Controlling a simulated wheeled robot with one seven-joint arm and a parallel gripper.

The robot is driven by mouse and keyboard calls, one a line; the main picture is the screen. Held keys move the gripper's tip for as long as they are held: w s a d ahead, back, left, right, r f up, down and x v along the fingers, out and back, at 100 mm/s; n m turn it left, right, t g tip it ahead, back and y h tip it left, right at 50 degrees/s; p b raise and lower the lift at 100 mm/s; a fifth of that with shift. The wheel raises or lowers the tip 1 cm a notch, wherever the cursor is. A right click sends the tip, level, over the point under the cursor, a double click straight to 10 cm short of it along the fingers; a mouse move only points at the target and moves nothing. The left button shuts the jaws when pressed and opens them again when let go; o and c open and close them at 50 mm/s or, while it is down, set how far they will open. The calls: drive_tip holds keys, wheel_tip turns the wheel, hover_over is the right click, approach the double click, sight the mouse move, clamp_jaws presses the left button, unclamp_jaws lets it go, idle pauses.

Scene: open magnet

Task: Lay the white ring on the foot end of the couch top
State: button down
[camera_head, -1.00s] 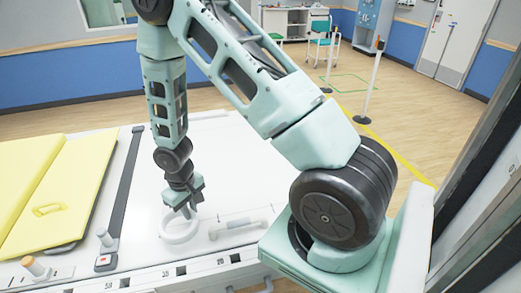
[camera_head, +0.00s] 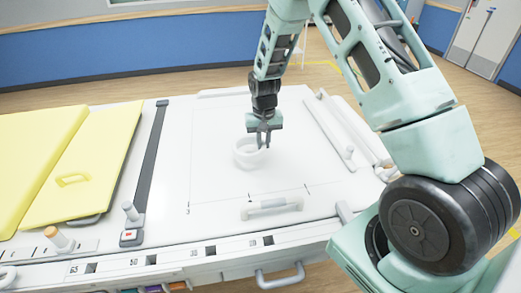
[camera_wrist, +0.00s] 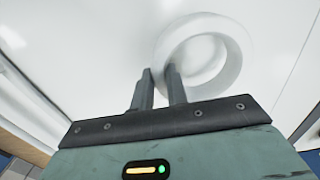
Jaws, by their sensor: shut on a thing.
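The white ring (camera_head: 243,161) is in my gripper (camera_head: 263,142), low over the white couch top (camera_head: 215,125) in the head view. The jaws are shut on the ring's wall at its right side. In the wrist view the ring (camera_wrist: 237,58) hangs beyond the two grey fingers (camera_wrist: 160,90), one of them inside its opening. I cannot tell whether the ring's underside touches the top. Thin marked lines run on the couch top around the ring.
A white handle (camera_head: 272,207) lies in front of the ring, and a long rail (camera_head: 330,130) lies to the right. The surface around the ring is clear.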

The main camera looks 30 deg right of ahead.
drive_tip(key=shift+f+p, duration=0.55)
drive_tip(key=shift+f, duration=1.75)
drive_tip(key=shift+a+f, duration=0.1)
drive_tip(key=shift+f, duration=0.05)
drive_tip(key=c, duration=1.4)
unclamp_jaws()
